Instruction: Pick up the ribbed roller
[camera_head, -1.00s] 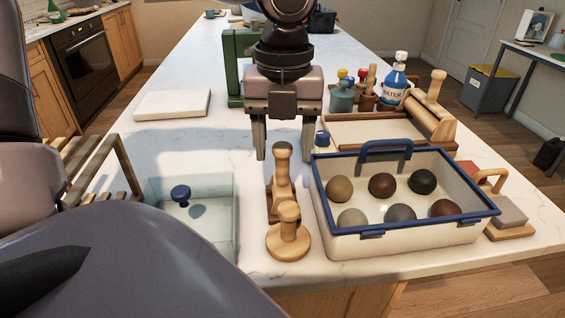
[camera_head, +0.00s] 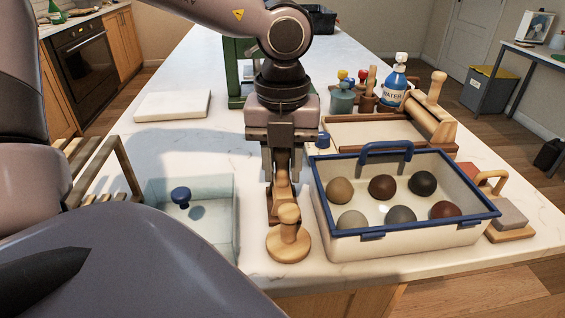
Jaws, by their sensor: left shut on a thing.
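The ribbed roller (camera_head: 281,192) appears to be the upright wooden tool with a turned handle, standing on the counter at the middle front. Its ribs cannot be made out. My left gripper (camera_head: 283,165) points straight down over it, shut on its upper handle between the two fingers. The handle's top knob is hidden by the gripper. The lower part stands behind a round wooden stamp (camera_head: 289,240) with a knob handle. My right gripper is not in view.
A blue-rimmed tray (camera_head: 402,238) with several clay balls stands close on the right. A clear box (camera_head: 200,225) with a blue knob stands on the left. Behind are a wooden tray (camera_head: 375,147), a water bottle (camera_head: 395,85) and a white slab (camera_head: 172,104).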

